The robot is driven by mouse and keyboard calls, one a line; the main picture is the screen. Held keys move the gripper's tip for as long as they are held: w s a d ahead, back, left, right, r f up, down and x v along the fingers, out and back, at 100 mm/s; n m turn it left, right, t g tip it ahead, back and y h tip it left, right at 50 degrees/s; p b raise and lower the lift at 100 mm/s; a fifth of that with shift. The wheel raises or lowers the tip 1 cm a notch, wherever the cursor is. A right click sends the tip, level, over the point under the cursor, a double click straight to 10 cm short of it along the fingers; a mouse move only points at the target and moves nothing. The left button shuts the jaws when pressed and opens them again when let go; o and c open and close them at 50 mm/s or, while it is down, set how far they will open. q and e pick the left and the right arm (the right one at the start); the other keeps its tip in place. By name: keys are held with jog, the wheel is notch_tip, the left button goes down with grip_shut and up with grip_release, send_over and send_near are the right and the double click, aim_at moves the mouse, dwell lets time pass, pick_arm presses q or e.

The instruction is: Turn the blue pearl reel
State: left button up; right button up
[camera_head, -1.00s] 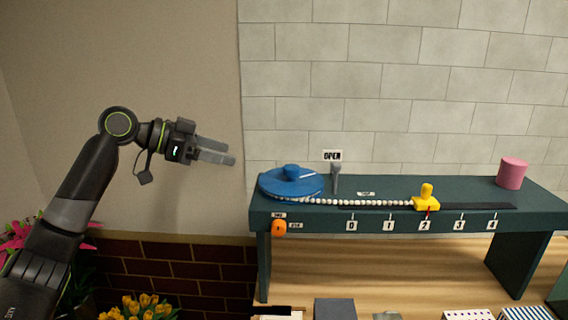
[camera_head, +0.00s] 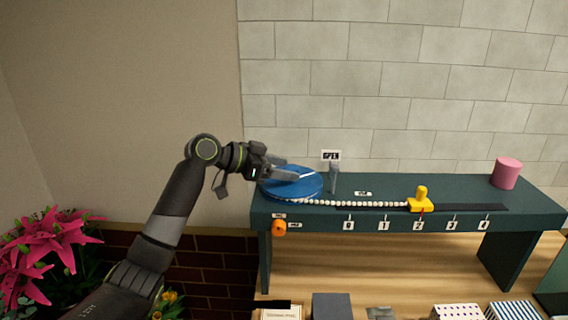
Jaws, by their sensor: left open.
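The blue pearl reel (camera_head: 300,191) is a flat round disc at the left end of the dark green bench (camera_head: 380,216). A white line marks its top. A string of white pearls (camera_head: 350,204) runs from it to the right, to a yellow slider (camera_head: 421,201) near the label 2. My left gripper (camera_head: 296,174) is open at the reel, over its upper part, and hides the reel's central knob. I cannot tell whether the fingers touch the knob. My right gripper is not in view.
A grey post (camera_head: 333,178) with an OPEN sign (camera_head: 331,155) stands just right of the reel. An orange knob (camera_head: 279,228) is on the bench front. A pink cylinder (camera_head: 506,173) stands at the right end. Pink flowers (camera_head: 50,240) are at lower left.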

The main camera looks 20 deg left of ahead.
pick_arm(q)
jog(key=shift+w+d+f, duration=0.15)
jog(key=shift+w+d, duration=0.05)
jog(key=shift+d, duration=0.05)
jog(key=shift+c, duration=0.3)
jog(key=c, duration=1.2)
grip_shut()
